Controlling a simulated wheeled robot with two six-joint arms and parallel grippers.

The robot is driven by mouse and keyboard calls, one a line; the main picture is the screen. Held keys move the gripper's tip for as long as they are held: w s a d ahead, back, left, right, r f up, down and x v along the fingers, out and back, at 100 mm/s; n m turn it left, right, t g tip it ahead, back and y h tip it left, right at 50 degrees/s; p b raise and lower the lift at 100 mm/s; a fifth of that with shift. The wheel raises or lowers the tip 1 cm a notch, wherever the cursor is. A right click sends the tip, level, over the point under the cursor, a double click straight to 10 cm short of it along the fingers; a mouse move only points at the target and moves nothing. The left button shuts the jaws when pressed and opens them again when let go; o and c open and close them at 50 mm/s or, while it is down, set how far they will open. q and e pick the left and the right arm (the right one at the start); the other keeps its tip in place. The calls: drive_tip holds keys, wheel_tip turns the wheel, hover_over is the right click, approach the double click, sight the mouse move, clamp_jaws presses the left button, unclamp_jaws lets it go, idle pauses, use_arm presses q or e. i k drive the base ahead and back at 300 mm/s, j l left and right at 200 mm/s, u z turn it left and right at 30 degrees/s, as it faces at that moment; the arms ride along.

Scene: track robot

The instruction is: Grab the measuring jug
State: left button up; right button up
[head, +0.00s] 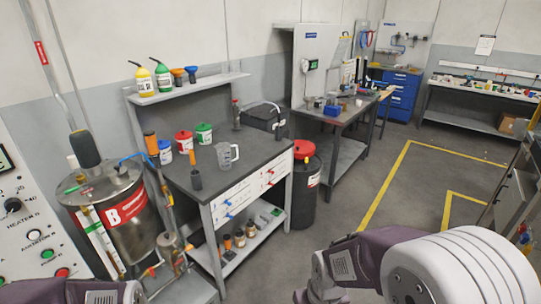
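The measuring jug (225,156) is clear, with dark markings and a handle on its right side. It stands upright on the dark top of the grey workbench (252,151), near the middle of that top. Part of my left arm shows at the bottom left edge, and a large part of my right arm shows at the bottom right. Both are well short of the bench. Neither gripper's fingers can be seen.
Near the jug stand a blue-lidded tub (165,152), red-lidded tub (184,141), green-lidded tub (204,133) and black box (264,116). A metal drum (118,215) stands left of the bench, a red-lidded black bin (304,185) right. Floor right of the bin is open.

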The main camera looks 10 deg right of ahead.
sight(223, 150)
drive_tip(key=i+l+u, duration=0.6)
drive_tip(key=i, duration=0.2)
drive_tip(key=i+l+u, duration=0.9)
drive_tip(key=l, duration=0.45)
drive_tip(key=i+l+u, duration=0.3)
drive_tip(key=l, duration=0.25)
drive_tip(key=k+j, duration=0.05)
drive_tip(key=k, duration=0.05)
